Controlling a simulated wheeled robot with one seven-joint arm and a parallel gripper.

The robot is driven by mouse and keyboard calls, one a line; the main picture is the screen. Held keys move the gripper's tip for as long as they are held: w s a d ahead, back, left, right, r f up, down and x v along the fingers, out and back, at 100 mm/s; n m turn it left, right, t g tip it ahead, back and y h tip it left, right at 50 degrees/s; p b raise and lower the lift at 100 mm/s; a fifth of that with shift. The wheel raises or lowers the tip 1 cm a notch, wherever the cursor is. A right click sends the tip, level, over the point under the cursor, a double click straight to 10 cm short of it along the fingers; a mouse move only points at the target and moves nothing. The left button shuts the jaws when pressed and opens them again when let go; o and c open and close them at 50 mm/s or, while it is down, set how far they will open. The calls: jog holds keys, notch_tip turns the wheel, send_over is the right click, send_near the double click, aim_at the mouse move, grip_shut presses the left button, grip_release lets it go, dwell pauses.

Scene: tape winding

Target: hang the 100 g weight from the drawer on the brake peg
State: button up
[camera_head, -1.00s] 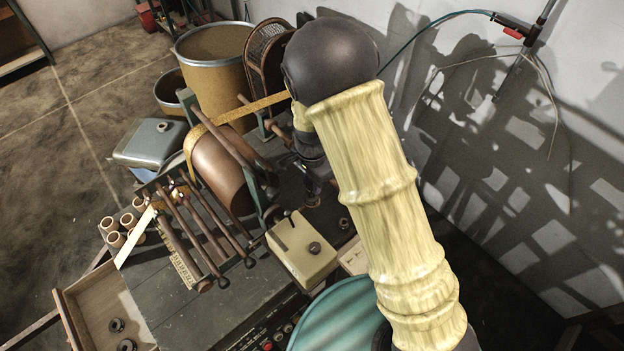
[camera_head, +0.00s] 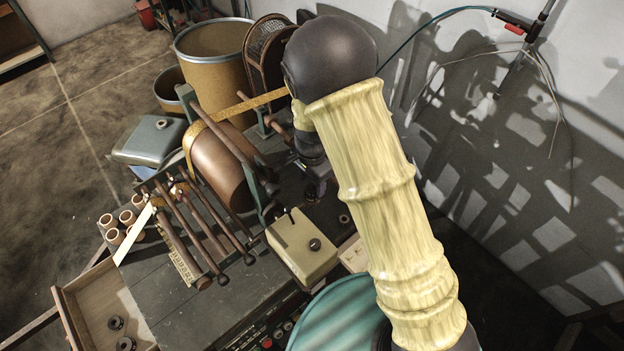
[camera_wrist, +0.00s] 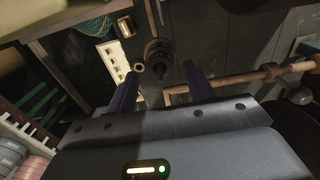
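The open drawer (camera_head: 88,298) is at the lower left of the head view. Two dark ring-shaped weights, one upper (camera_head: 116,323) and one lower (camera_head: 126,344), lie in it; their mass marks cannot be read. My gripper (camera_head: 314,188) is low beside the machine in the head view, mostly hidden behind my arm. In the wrist view my gripper (camera_wrist: 160,68) has its fingers apart, with nothing visibly clamped. A dark stepped round part (camera_wrist: 157,52) shows just beyond the fingertips, with a small pale ring (camera_wrist: 139,68) beside it. I cannot tell whether the dark part is the brake peg or a hung weight.
The winding machine's brown roll (camera_head: 222,170) and rods stand left of my gripper. A beige box (camera_head: 300,246) with a knob is close below it. A teal round drum (camera_head: 335,318) is at the front. A wall closes off the right side.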

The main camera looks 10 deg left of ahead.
jog(key=shift+r, duration=0.1)
notch_tip(320, 180, up, 17)
jog(key=b, duration=0.2)
jog(key=shift+b, duration=0.35)
jog(key=shift+r, duration=0.1)
jog(key=s+d+f+n+t, duration=0.1)
jog(key=s+d+n, duration=0.3)
jog(key=d, duration=0.7)
jog(key=s+d+f+n+t, duration=0.1)
jog(key=s+d+f+n, duration=0.2)
jog(key=s+d, duration=0.3)
jog(key=d+n, duration=0.1)
jog(key=d, duration=0.3)
jog(key=shift+s+d+t, duration=0.2)
jog(key=shift+d+t, duration=0.1)
jog(key=shift+d, duration=0.1)
jog(key=shift+c, duration=0.2)
